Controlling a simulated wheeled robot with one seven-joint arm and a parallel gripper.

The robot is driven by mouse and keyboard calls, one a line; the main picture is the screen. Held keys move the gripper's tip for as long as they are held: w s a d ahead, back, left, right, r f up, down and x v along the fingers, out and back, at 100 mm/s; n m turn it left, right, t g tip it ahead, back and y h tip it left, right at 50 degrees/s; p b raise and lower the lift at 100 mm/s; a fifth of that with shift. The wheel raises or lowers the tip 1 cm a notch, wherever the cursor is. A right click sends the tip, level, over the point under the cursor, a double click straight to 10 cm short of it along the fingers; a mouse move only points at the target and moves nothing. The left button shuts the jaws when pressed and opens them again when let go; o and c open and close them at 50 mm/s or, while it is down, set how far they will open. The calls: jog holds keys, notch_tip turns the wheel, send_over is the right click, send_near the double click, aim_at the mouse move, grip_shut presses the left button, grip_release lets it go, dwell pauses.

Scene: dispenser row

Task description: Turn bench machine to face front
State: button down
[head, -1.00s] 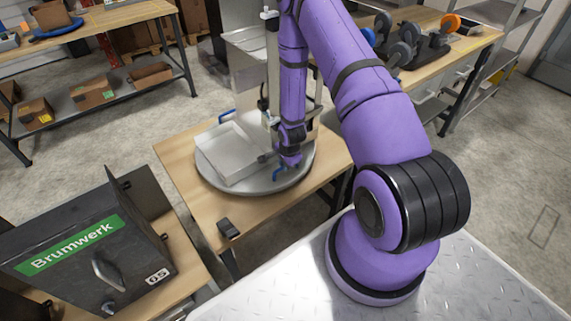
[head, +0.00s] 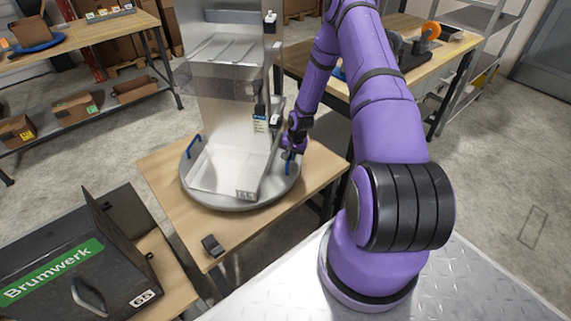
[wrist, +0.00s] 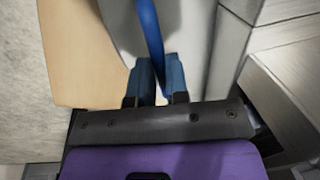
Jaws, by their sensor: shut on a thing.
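The bench machine (head: 225,95) is a tall, partly clear metal dispenser with a tray (head: 215,172) at its foot. It stands on a round grey turntable (head: 210,200) on a wooden bench, its tray side towards the lower left of the head view. A blue handle (head: 193,146) stands at the turntable's left rim. My gripper (head: 290,152) is at the right rim, shut on another blue handle (head: 287,168). The wrist view shows this blue handle (wrist: 150,30) between the fingertips of my gripper (wrist: 160,75). The fingers hide its lower part.
A small black block (head: 212,246) lies at the bench's front corner. A dark Brumwerk box (head: 75,270) stands on a bench at the lower left. Shelving (head: 90,95) stands behind left, another bench (head: 440,70) behind right. Bare floor lies between them.

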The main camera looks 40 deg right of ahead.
aim_at(283, 126)
jog(key=w+d+n, duration=0.2)
jog(key=w+d, duration=0.1)
jog(key=w+d+n, duration=0.2)
jog(key=w+d, duration=0.1)
jog(key=shift+w+n+g+y, duration=0.3)
jog(key=shift+w+g, duration=0.1)
jog(key=w+d+n, duration=0.1)
jog(key=w, duration=0.2)
jog(key=w+n, duration=0.2)
jog(key=w, duration=0.1)
jog(key=w+d+n, duration=0.1)
jog(key=w+n, duration=0.1)
jog(key=w, duration=0.1)
jog(key=shift+w+d+g, duration=0.1)
jog(key=shift+d+g, duration=0.2)
jog(key=shift+g, duration=0.1)
jog(key=shift+w+n, duration=0.6)
jog(key=shift+w, duration=0.3)
jog(key=shift+w+r, duration=0.1)
jog(key=c, duration=1.1)
grip_release()
jog(key=r, duration=0.3)
jog(key=d+r, duration=0.1)
jog(key=r, duration=0.3)
jog(key=d+r, duration=0.1)
jog(key=r, duration=0.2)
jog(key=shift+r, duration=0.2)
jog(key=shift+d, duration=0.1)
